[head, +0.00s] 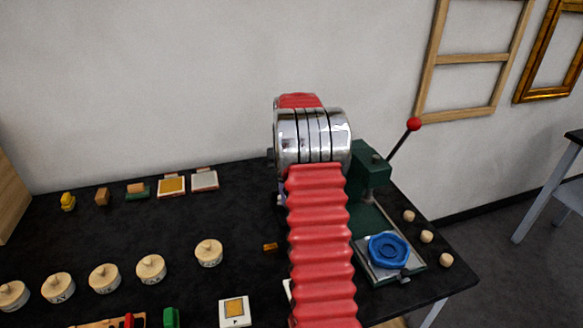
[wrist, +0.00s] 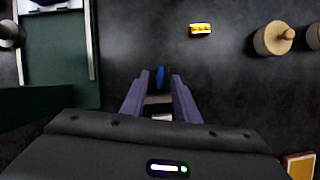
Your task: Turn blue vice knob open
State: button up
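The blue vice knob (head: 388,250) is a round, lobed knob on a pale plate on the base of a green press-like vice (head: 370,172) at the right of the black table. My gripper is hidden behind my arm in the head view. In the wrist view my gripper (wrist: 160,78) points down over the dark tabletop, its two purple fingers apart. A small blue piece (wrist: 160,77) shows between the fingertips with gaps at its sides; I cannot tell what it is. Green vice parts (wrist: 88,90) show at the left of the wrist view, apart from the fingers.
A red-tipped lever (head: 414,124) rises from the vice. A small yellow block (wrist: 200,28) lies near my gripper. A white tile with gold (head: 235,311) lies at the front.

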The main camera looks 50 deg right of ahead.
jog(key=v, duration=1.1)
jog(key=shift+r, duration=0.35)
jog(key=shift+d, duration=0.1)
notch_tip(320, 180, down, 6)
jog(key=t+h, duration=0.1)
jog(key=s+a+r+n+t+h, duration=0.1)
jog(key=s+a+r+t, duration=0.1)
jog(key=a, duration=0.8)
jog(key=s+a+r+n+t+h, duration=0.1)
jog(key=s+a+r+n, duration=0.1)
jog(key=a, duration=0.7)
jog(key=s+a+r+n+t, duration=0.2)
jog(key=s+a, duration=0.5)
jog(key=a, duration=0.3)
jog(key=s+a+r+n+t, duration=0.2)
jog(key=s+a, duration=0.5)
jog(key=a, duration=0.4)
jog(key=shift+s+n+t, duration=0.4)
jog(key=shift+n+t, duration=0.1)
jog(key=shift+t, duration=0.1)
